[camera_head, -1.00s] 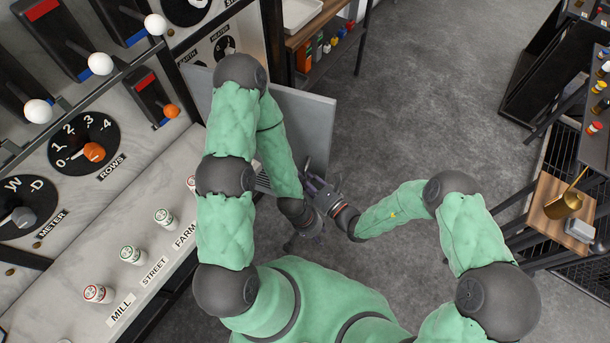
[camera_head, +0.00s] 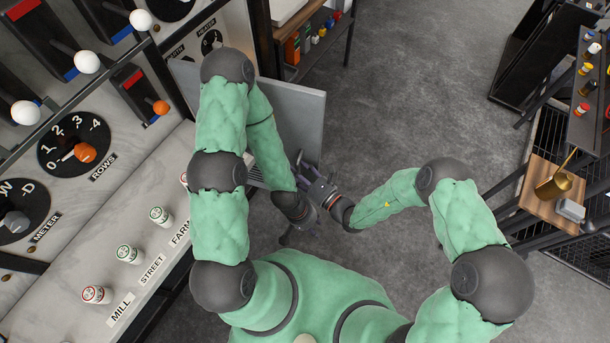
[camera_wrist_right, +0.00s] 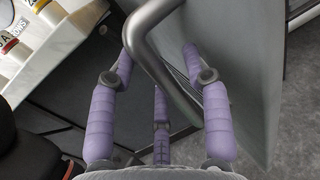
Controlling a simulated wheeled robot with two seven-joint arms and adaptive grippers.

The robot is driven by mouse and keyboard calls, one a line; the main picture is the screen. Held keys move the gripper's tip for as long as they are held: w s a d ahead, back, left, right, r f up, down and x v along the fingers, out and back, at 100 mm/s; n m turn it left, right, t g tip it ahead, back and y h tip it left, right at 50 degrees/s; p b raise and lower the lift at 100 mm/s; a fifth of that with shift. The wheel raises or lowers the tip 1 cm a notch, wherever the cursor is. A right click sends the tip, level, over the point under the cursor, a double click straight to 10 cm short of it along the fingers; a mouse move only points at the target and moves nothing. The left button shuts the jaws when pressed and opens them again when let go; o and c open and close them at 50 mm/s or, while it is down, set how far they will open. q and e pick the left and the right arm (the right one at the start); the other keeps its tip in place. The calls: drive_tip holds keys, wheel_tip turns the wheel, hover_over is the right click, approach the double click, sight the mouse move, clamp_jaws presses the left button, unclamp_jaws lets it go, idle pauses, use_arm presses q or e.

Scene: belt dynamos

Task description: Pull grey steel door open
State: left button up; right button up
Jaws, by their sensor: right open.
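The grey steel door (camera_head: 300,113) stands partly open, sticking out from the panel into the aisle, and my left arm covers part of it. In the right wrist view the door (camera_wrist_right: 248,70) fills the right side, with its curved steel handle (camera_wrist_right: 150,42) in front. My right gripper (camera_head: 304,163) is at the door's lower edge in the head view. In the wrist view its purple fingers (camera_wrist_right: 158,60) are spread, with the handle bar passing between them. My left gripper (camera_head: 285,240) hangs below, apart from the door; its fingers are too dark and small to judge.
The switch panel and its ledge (camera_head: 130,275) with several capped fuses run along the left. A shelf (camera_head: 318,35) with bottles stands behind the door. A wooden stand (camera_head: 537,205) with a brass can is at right. Grey floor (camera_head: 420,110) between is clear.

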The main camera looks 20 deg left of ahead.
drive_tip(key=v, duration=1.1)
drive_tip(key=shift+d, duration=0.3)
drive_tip(key=shift+s+f, duration=0.1)
